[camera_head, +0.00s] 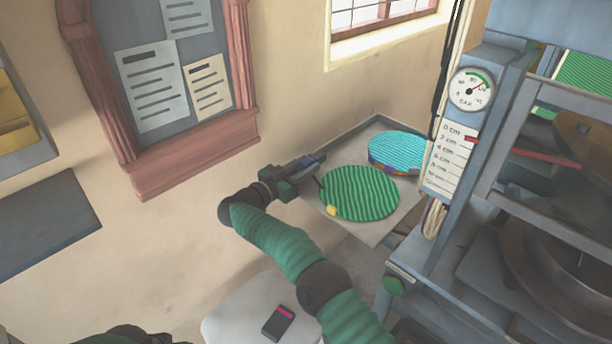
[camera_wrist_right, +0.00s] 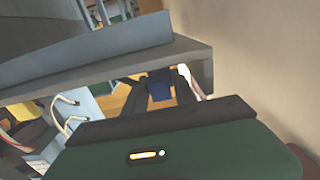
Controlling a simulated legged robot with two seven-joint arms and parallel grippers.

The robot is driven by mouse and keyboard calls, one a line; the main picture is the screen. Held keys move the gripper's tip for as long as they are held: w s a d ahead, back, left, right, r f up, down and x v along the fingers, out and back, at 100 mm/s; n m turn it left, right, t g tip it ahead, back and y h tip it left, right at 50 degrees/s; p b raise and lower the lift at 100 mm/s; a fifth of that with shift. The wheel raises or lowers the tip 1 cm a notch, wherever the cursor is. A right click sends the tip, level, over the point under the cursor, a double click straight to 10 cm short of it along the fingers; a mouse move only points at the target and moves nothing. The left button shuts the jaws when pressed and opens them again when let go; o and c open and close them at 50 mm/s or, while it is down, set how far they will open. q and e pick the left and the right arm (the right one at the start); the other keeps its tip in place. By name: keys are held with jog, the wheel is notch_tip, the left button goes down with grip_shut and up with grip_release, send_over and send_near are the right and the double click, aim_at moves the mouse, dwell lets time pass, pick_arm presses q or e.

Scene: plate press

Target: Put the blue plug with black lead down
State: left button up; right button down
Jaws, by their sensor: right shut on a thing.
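My right gripper (camera_head: 308,163) is at the left corner of the grey tray, beside the wall. Its jaws are shut on the blue plug (camera_wrist_right: 160,86), a small dark blue block between the fingers in the wrist view. In the head view the plug (camera_head: 316,158) is a small bluish piece at the fingertips. A short dark line hangs near it; I cannot tell whether this is the black lead. I cannot tell whether the plug touches the tray. My left gripper is not in view.
The grey tray (camera_head: 378,237) holds a green ridged plate (camera_head: 360,193) and a blue ridged plate (camera_head: 396,150). The press frame with a gauge (camera_head: 471,90) stands to the right. A phone-like object (camera_head: 278,322) lies on a pale seat. The wall is close on the left.

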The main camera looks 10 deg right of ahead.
notch_tip(320, 180, down, 2)
jog(key=shift+a+f, duration=0.1)
jog(key=shift+f, duration=0.15)
jog(key=shift+f, duration=0.1)
jog(key=c, duration=1.3)
grip_release()
